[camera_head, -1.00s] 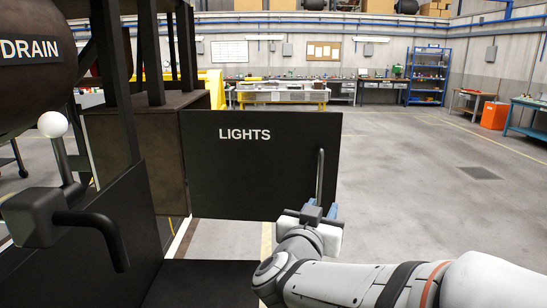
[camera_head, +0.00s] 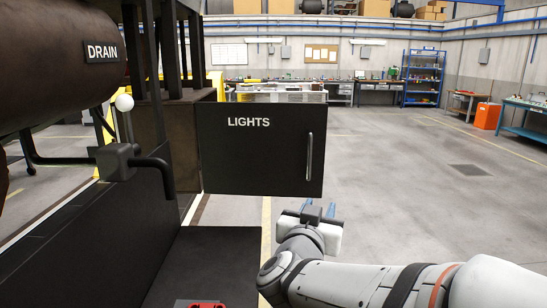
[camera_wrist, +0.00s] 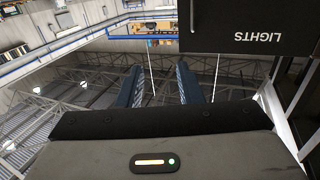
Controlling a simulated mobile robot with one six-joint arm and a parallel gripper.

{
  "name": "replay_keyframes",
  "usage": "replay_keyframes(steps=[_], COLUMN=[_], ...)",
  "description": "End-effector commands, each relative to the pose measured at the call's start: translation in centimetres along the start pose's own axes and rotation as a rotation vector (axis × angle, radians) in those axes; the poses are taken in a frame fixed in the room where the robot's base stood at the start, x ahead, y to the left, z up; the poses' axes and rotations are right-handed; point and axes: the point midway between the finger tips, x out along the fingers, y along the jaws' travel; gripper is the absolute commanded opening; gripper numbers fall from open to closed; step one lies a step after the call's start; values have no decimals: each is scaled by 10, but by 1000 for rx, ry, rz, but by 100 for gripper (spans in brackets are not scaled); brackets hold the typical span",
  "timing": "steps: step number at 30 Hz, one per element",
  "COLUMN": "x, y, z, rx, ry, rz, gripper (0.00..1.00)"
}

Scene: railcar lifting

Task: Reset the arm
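My gripper (camera_head: 319,209) is in front of and below the black LIGHTS panel (camera_head: 255,165), apart from its upright handle (camera_head: 309,156). Its two blue fingers stand apart with nothing between them. In the wrist view, my gripper (camera_wrist: 160,84) also shows parted, empty fingers, with the LIGHTS panel (camera_wrist: 235,30) upside down at the upper right. My arm reaches in from the lower right of the head view.
A dark tank with a DRAIN label (camera_head: 103,51) and a lever with a white knob (camera_head: 124,103) stand at the left. A red object (camera_head: 207,304) lies on the black deck (camera_head: 225,262). Open floor (camera_head: 420,190) lies to the right, with workbenches beyond.

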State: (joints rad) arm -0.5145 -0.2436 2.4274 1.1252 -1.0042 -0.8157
Motion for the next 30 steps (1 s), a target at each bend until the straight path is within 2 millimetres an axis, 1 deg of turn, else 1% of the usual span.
replay_keyframes(steps=[8, 13, 17, 19, 23, 25, 26, 29, 30], x=[2, -1, -9, -17, -39, -54, -60, -84, -93], y=[-18, -29, -34, -34, -21, -8, -1, 29, 43], z=[8, 17, 32, 44, 75, 93, 100, 124, 131], rx=[29, 37, 30, 16, -29, -61, -76, -127, -147], ry=[-66, -140, -241, -325, -523, -643, -696, -875, -943], rz=[-163, -285, -393, -456, -533, -547, -546, -516, -492], gripper=[33, 33, 33, 33, 33, 33, 33, 33, 33])
